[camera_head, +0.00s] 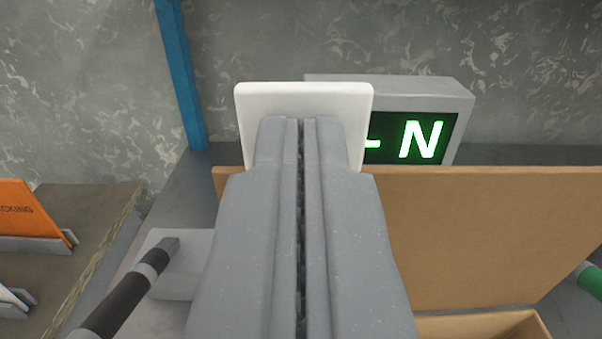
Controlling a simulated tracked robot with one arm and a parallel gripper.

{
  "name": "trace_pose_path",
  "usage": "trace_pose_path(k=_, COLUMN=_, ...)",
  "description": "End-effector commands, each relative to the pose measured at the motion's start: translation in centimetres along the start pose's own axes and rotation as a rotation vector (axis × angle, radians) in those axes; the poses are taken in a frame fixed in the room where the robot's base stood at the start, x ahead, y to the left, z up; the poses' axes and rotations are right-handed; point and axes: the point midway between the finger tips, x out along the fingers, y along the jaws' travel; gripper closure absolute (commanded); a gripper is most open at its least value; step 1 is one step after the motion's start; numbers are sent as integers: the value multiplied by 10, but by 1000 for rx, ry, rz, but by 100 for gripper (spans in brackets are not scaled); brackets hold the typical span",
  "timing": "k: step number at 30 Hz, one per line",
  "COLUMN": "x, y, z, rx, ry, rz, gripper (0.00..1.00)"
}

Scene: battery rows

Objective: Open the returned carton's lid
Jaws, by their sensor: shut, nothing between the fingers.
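The brown carton's lid (490,235) stands up as a broad flat panel, right of and partly behind my gripper. Part of the carton's body (485,326) shows at the bottom right, below the panel. The rest of the carton is hidden by my gripper or cut off by the frame. My gripper (300,122) is in the middle of the view, its two grey fingers together with only a thin dark seam between them. The fingers overlap the panel's left part in the picture; I cannot tell whether they touch it.
A white rounded plate (300,97) shows behind the fingertips. A grey display box (455,92) with a green "N" stands behind the lid. A blue post (180,75) rises at the left. A black-and-grey rod (125,298), an orange sign (25,212) and a green-ended rod (590,280) flank the carton.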

Motion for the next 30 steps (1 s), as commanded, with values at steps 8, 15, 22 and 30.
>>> trace_pose_path(k=8, x=20, y=0, z=-10, rx=0, ry=-141, rz=0, gripper=100)
trace_pose_path(k=15, x=28, y=2, z=-8, rx=-1, ry=-210, rz=2, gripper=100)
trace_pose_path(k=22, x=29, y=2, z=-5, rx=-1, ry=-224, rz=2, gripper=100)
trace_pose_path(k=30, x=29, y=2, z=-4, rx=-1, ry=-223, rz=2, gripper=100)
